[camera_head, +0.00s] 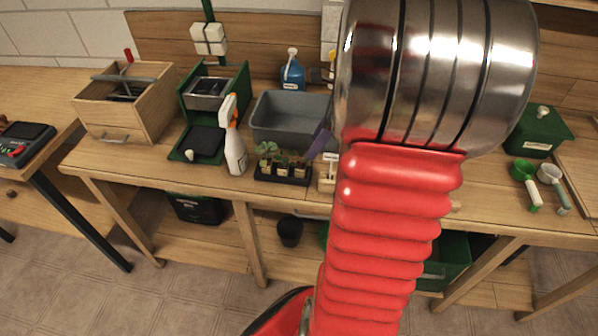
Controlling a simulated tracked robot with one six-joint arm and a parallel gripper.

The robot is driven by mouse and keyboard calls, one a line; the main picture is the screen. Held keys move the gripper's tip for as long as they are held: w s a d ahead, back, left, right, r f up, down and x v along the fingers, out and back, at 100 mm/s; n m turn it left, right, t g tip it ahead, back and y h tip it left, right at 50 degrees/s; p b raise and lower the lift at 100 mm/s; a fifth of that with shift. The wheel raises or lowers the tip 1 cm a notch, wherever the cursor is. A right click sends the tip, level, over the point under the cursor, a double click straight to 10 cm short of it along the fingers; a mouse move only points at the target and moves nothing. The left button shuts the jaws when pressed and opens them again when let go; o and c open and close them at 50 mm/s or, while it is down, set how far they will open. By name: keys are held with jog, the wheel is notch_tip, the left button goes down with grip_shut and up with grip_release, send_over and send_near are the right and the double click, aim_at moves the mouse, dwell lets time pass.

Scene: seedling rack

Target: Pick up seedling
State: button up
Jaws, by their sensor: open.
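Small green seedlings stand in a black tray (283,178) near the front edge of the wooden bench. One leafy seedling (268,150) is at the tray's left, with others beside it. The leaves are small, and I cannot tell the plants fully apart. My arm, red and ribbed with a metal joint, rises just right of the tray and hides the bench behind it. My gripper does not show in this view.
A grey tub (284,122) stands behind the seedlings, and a spray bottle (234,145) stands left of them. A purple object (317,145) and a small wooden block with a white label (328,176) are between tray and arm. Green and white scoops (525,182) lie at the right.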

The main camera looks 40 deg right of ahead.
aim_at(301, 166)
jog(key=shift+x, duration=2.1)
jog(key=shift+x, duration=2.6)
jog(key=shift+s, duration=0.15)
grip_shut()
jog(key=shift+r, duration=0.1)
notch_tip(301, 166, up, 10)
